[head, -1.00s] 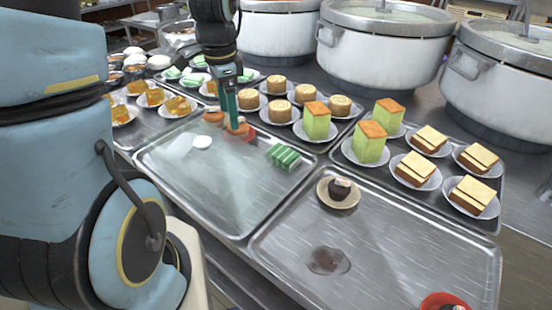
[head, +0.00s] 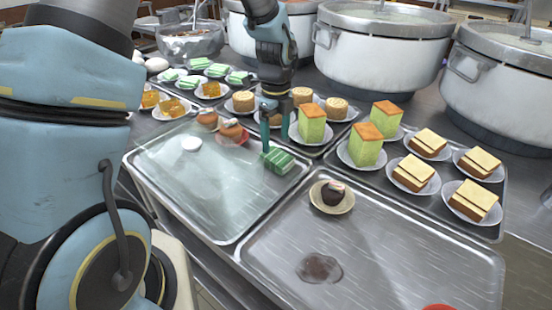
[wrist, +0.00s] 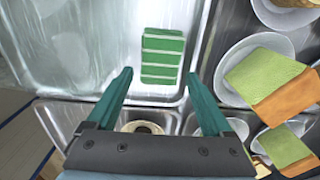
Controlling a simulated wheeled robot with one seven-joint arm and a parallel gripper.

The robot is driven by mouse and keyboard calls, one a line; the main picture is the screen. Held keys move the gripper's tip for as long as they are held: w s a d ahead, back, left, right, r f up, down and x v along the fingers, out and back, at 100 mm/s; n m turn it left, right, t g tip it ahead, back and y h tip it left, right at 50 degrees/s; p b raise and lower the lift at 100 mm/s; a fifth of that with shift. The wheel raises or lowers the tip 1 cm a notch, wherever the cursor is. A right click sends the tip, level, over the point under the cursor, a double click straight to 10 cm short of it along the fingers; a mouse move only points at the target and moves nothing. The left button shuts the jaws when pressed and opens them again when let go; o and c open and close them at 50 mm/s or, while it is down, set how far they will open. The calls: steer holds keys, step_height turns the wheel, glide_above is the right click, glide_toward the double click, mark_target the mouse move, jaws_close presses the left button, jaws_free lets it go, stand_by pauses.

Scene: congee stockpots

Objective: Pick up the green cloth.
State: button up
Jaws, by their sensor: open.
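The green cloth (head: 278,160), folded with pale stripes, lies on the right part of the left metal tray (head: 215,205). It also shows in the wrist view (wrist: 162,56), ahead of and partly between the fingertips. My gripper (head: 275,143) is open, with its teal fingers pointing down just above the cloth in the head view. In the wrist view my gripper (wrist: 160,77) has a finger on each side, and nothing is held between them. I cannot tell the exact height of the fingertips above the cloth.
Plates of green and orange cake (head: 366,146) stand close to the right. Large pots (head: 384,50) stand behind.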

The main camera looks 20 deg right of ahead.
mark_target(276, 156)
steer(key=shift+f+p, duration=1.05)
steer(key=shift+f, duration=1.55)
steer(key=shift+c, duration=0.2)
steer(key=c, duration=1)
steer(key=shift+o, duration=0.2)
step_height(276, 156, up, 10)
steer(key=b, duration=0.2)
steer(key=shift+d, duration=0.1)
